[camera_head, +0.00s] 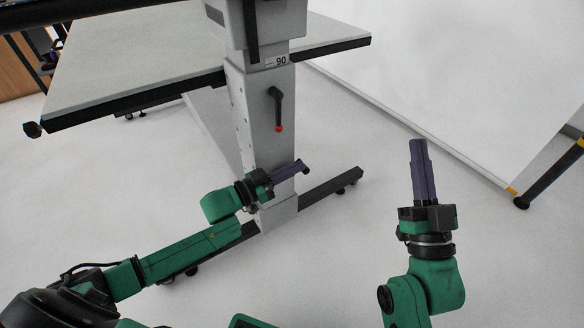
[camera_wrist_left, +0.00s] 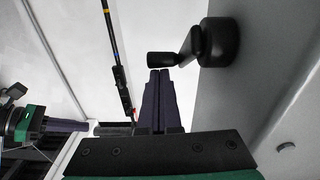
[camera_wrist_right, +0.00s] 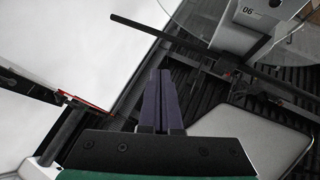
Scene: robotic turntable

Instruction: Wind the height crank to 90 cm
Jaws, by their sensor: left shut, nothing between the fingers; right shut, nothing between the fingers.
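The grey column (camera_head: 262,105) carries a scale label reading 90 (camera_head: 277,61), just below the edge of the upper housing (camera_head: 262,30). A black lever with a red tip (camera_head: 278,108) hangs on the column. My left gripper (camera_head: 298,167) is shut and empty low at the column. In the left wrist view, a black crank (camera_wrist_left: 215,42) sits on the column's side, its handle (camera_wrist_left: 165,59) right at my left fingertips; I cannot tell if they touch. My right gripper (camera_head: 418,145) is shut and empty, in open space right of the column.
A tilted board (camera_head: 130,65) with black edges is behind the column at left. The column's foot (camera_head: 330,185) runs along the floor. A large white panel (camera_head: 480,80) with a black frame stands at right. The floor around my right gripper is clear.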

